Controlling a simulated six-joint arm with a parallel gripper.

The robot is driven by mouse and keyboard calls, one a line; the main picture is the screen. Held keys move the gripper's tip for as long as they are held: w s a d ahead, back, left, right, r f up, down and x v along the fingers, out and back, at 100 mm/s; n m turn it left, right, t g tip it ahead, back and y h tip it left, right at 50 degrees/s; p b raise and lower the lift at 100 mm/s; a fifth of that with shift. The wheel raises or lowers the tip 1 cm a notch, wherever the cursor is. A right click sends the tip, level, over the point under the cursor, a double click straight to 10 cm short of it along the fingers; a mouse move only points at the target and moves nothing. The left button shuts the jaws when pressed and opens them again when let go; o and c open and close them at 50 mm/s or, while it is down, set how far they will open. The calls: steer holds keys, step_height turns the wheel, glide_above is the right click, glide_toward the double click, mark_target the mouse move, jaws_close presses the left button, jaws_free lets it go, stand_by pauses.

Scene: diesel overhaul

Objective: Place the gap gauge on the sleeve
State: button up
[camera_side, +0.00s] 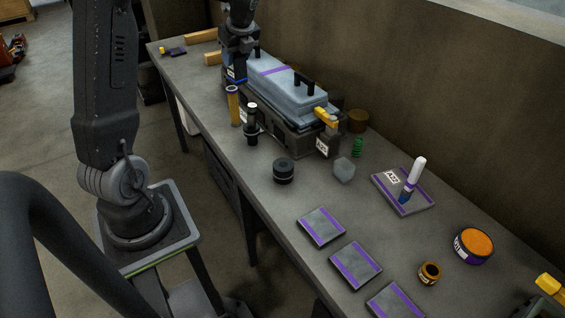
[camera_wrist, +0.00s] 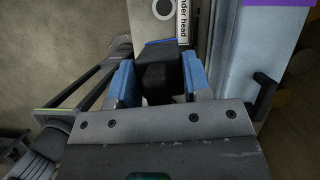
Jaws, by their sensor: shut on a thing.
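My gripper (camera_wrist: 160,82) is shut on a dark block with a blue edge (camera_wrist: 158,68), which I take to be the gap gauge. It sits between the two blue finger pads. Below it in the wrist view is a light plate (camera_wrist: 145,20) with a round ringed hole (camera_wrist: 163,9) and a label ending in "nder head". In the side view my gripper (camera_side: 236,76) is at the far left end of the grey engine assembly (camera_side: 285,90). Whether the gauge touches the plate is unclear. I cannot tell which part is the sleeve.
A yellow tube (camera_side: 233,107) and a black upright part (camera_side: 251,125) stand in front of the engine. A black cylinder (camera_side: 283,171), a grey block (camera_side: 344,169) and several purple-striped pads (camera_side: 321,227) lie nearer. Black handles (camera_side: 303,82) rise from the engine top.

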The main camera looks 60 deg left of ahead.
steer(key=s+d+f+m, duration=0.1)
steer(key=s+d, duration=0.2)
steer(key=d, duration=0.4)
steer(key=s+d+f, duration=0.1)
steer(key=s+d, duration=0.3)
steer(key=d, duration=0.3)
steer(key=shift+w+d+f, duration=1.2)
steer(key=shift+d+f, duration=0.45)
steer(key=shift+f, duration=0.25)
steer(key=shift+w+d+f, duration=1.15)
steer(key=shift+d+f, duration=0.5)
steer(key=shift+f, duration=0.3)
steer(key=shift+w+d+f, duration=1.2)
steer(key=shift+d+f, duration=0.45)
steer(key=shift+f, duration=0.25)
steer(key=shift+f, duration=0.15)
steer(key=o, duration=1.2)
steer(key=shift+c, duration=0.2)
